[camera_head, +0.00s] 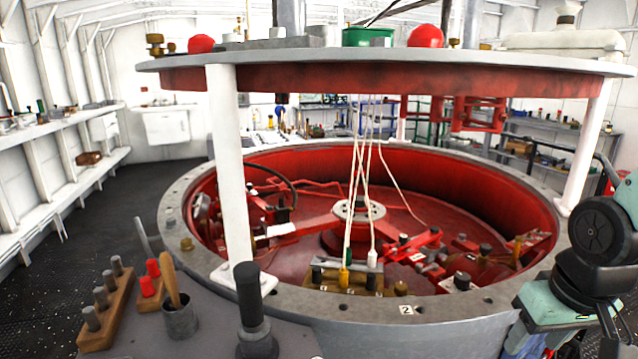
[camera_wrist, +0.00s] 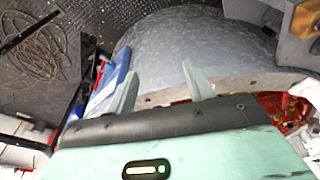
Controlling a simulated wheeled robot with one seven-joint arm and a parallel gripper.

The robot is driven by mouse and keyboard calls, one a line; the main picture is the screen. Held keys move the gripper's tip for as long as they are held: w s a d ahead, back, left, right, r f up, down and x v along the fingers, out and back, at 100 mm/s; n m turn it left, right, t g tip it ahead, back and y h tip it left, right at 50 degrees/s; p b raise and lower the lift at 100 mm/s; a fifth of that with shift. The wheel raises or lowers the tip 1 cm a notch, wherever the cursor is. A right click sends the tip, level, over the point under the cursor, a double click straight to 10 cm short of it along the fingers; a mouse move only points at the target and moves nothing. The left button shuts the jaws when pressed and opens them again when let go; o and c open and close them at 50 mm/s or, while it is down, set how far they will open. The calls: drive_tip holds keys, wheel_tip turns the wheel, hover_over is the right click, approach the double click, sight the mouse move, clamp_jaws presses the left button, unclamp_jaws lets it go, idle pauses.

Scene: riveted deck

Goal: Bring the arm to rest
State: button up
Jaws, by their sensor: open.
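My gripper (camera_wrist: 163,88) shows in the wrist view with its two pale fingers spread apart. Nothing is between the fingers. Behind them is the grey curved wall (camera_wrist: 180,42) of the round housing. In the head view, part of my arm (camera_head: 590,250) shows at the right edge, folded beside the housing's rim. My gripper cannot be made out in the head view.
The round red-lined housing (camera_head: 420,318) fills the middle, with white posts (camera_head: 232,170) holding a ring (camera_head: 480,68) above it. Wooden peg blocks (camera_head: 105,312) and a cup (camera_head: 180,318) stand at front left. In the wrist view, a blue object (camera_wrist: 108,85) is left of the fingers; coiled rope (camera_wrist: 35,50) lies on the floor. Open floor (camera_head: 140,190) lies left.

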drive_tip(key=s+a+r+n+g+p, duration=0.1)
drive_tip(key=s+a+r+n+g, duration=0.1)
drive_tip(key=s+a+n, duration=0.5)
drive_tip(key=s+a+r, duration=0.1)
drive_tip(key=s+a, duration=0.4)
drive_tip(key=a, duration=0.5)
drive_tip(key=shift+s+r+g, duration=0.2)
drive_tip(key=shift+s+g, duration=0.05)
drive_tip(key=shift+g, duration=0.05)
